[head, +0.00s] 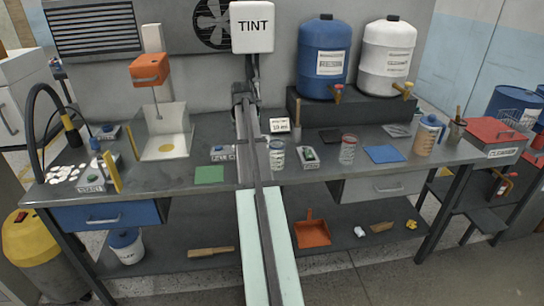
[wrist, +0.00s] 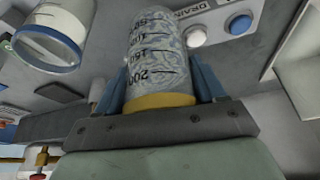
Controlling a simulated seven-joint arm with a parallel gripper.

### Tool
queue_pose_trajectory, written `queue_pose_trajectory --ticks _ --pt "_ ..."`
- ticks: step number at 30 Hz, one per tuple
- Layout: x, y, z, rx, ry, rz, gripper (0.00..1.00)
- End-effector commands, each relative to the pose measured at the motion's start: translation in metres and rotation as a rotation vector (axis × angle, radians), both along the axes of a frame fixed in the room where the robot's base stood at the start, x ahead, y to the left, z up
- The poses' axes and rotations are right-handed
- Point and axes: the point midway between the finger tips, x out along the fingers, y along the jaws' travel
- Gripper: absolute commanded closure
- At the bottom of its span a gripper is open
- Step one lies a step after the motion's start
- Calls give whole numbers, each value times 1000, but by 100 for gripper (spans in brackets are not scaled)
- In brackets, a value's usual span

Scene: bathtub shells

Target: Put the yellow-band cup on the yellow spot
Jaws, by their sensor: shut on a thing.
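In the wrist view the cup with the yellow band (wrist: 158,101) sits between the two blue fingers of my gripper (wrist: 160,84), which is shut on it. In the head view my arm hides this cup and my gripper. The yellow spot (head: 166,148) is a round patch on the floor of the open pale tray (head: 153,157), under the orange-headed stand at the left of the bench. I cannot tell whether the cup touches the bench.
A blue-banded cup (wrist: 48,42) stands close by; it also shows in the head view (head: 277,155). A red-banded cup (head: 348,149) is farther right. A button box (head: 224,153) lies left of my arm. A green mat (head: 209,174) lies between tray and arm.

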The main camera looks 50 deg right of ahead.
Motion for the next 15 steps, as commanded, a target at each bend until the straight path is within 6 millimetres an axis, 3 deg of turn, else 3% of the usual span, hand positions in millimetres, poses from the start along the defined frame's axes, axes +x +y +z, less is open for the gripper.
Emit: queue_pose_trajectory --ticks 1,6,9,15 --pt "-7 -22 6 -1 0 -23 70" --pt "-35 -72 19 -1 -1 -82 70" --pt "-51 -94 25 0 -1 -109 70" --pt "-86 -116 29 -1 -1 -130 70"
